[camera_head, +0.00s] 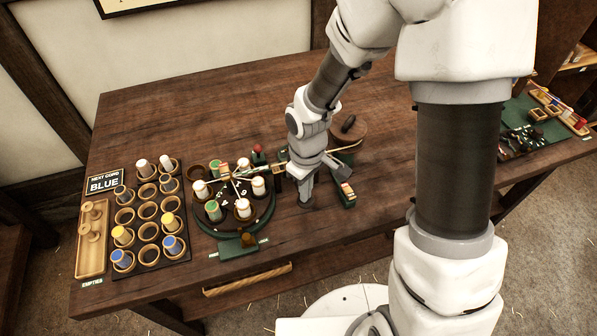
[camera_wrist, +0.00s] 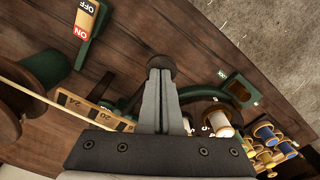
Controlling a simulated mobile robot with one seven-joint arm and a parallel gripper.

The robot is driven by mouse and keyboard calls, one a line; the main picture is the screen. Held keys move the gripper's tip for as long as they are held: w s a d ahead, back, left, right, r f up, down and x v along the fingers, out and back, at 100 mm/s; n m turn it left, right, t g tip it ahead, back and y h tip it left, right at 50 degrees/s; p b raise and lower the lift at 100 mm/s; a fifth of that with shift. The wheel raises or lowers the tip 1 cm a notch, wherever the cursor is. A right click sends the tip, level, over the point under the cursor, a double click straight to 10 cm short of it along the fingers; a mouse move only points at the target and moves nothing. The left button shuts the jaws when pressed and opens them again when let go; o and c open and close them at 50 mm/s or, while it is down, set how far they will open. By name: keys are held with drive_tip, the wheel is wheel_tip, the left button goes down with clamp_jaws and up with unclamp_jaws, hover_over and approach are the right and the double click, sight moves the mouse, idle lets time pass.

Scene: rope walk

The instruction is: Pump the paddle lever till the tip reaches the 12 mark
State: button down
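My gripper (camera_head: 306,194) points down near the middle of the table, right of the round bobbin plate. In the wrist view its two fingers (camera_wrist: 160,75) lie close together and look shut. A dark round knob (camera_wrist: 161,66), apparently the paddle lever's end, shows right at the fingertips. It also shows under them in the head view (camera_head: 306,204). I cannot tell whether the fingers touch it or grip it. A wooden scale (camera_wrist: 88,108) reads 24 and 20. Its lower marks, the 12 mark and the tip are not seen clearly; my gripper covers that side.
A green ON/OFF switch box (camera_head: 348,196) stands close right of my gripper. Left are the round bobbin plate (camera_head: 232,226) and a bobbin rack (camera_head: 125,196) beside a sign reading BLUE (camera_head: 104,184). A brown drum (camera_head: 347,132) stands behind. The table's back left is clear.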

drive_tip(key=shift+f+b, duration=0.85)
drive_tip(key=shift+f, duration=0.6)
drive_tip(key=shift+r, duration=0.1)
drive_tip(key=shift+w+r+p, duration=0.15)
drive_tip(key=shift+r+p, duration=2.2)
drive_tip(key=shift+r, duration=0.7)
